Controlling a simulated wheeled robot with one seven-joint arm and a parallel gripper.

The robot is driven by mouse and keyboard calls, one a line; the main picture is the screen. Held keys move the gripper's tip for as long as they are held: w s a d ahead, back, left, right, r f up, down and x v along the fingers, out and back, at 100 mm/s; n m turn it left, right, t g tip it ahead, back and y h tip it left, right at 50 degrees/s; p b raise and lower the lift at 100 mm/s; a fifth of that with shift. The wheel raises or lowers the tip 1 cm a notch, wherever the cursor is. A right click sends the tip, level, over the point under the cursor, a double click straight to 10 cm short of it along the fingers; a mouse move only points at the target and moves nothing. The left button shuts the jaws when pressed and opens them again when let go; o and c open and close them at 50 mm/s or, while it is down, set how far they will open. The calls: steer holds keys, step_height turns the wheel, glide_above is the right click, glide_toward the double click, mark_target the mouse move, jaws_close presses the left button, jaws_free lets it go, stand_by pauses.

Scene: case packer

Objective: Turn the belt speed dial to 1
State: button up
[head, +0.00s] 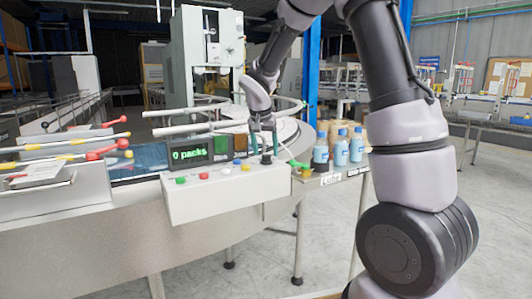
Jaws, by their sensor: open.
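The belt speed dial appears to be the small black knob (266,159) at the right end of the white control box (225,199). My gripper (264,149) points down over that end of the box. Its two teal fingers are apart, one on each side of the knob in the picture. I cannot tell whether they touch it. The dial's markings and pointer are too small to read.
A display (190,153) reads "0 packs". Blue bottles (341,150) stand on the right.

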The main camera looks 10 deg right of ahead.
steer(key=shift+w+d+f, duration=0.1)
steer(key=shift+w+f, duration=0.1)
steer(key=shift+f, duration=0.4)
jaws_close()
steer(key=shift+n, duration=0.3)
steer(key=n, duration=0.1)
steer(key=n+y, duration=0.1)
steer(key=n, duration=0.1)
steer(key=n+y, duration=0.1)
steer(key=n, duration=0.1)
steer(key=shift+d, duration=0.35)
steer(key=n+y, duration=0.1)
steer(key=n, duration=0.2)
steer(key=n+y, duration=0.1)
steer(key=n, duration=0.2)
steer(key=shift+d, duration=0.15)
steer(key=shift+n, duration=0.3)
